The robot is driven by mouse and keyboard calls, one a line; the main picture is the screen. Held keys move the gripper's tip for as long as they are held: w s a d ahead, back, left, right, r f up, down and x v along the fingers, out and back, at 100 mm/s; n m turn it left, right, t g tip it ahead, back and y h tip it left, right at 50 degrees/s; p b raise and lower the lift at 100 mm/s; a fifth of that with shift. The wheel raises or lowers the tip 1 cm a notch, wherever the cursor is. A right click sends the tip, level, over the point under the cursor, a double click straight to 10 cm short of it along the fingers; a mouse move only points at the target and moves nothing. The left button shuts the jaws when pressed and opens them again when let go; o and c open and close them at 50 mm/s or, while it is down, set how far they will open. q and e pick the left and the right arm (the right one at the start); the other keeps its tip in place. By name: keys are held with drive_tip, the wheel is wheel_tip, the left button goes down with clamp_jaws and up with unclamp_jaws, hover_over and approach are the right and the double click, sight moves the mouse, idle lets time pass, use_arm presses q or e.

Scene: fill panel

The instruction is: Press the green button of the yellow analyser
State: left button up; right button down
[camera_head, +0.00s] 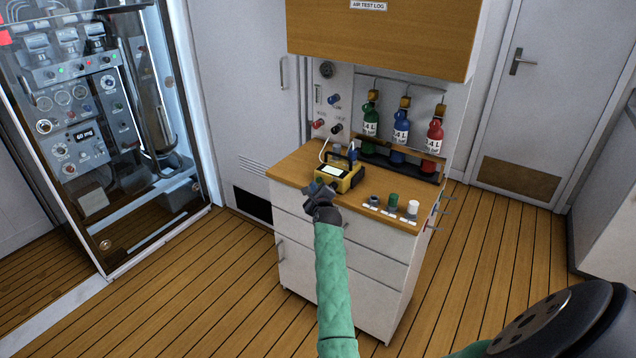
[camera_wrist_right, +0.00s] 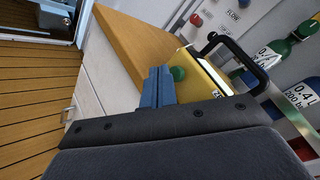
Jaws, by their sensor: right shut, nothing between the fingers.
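The yellow analyser (camera_head: 340,178) stands on the wooden top of the white cabinet, with a pale screen and a dark handle. It also shows in the right wrist view (camera_wrist_right: 197,88), where its round green button (camera_wrist_right: 178,74) sits on the side facing my gripper. In the head view the button is hidden. My right gripper (camera_head: 317,190) is at the analyser's left front, its blue fingers (camera_wrist_right: 157,84) shut with nothing between them. The fingertips are just beside the button in the wrist view; I cannot tell whether they touch it. My left gripper is not in view.
The wooden worktop (camera_head: 290,168) carries small capped items (camera_head: 393,200) right of the analyser. Green, blue and red cylinders (camera_head: 400,132) stand behind it. A wooden overhead cupboard (camera_head: 385,30) hangs above. A pale cable (camera_head: 323,150) runs to the wall panel.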

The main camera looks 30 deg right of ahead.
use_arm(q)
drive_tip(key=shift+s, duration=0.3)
use_arm(e)
drive_tip(key=shift+d, duration=0.1)
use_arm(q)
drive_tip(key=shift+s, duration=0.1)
use_arm(e)
drive_tip(key=shift+d, duration=0.1)
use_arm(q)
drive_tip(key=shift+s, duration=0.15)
use_arm(e)
drive_tip(key=shift+w+d, duration=0.15)
drive_tip(key=shift+d, duration=0.1)
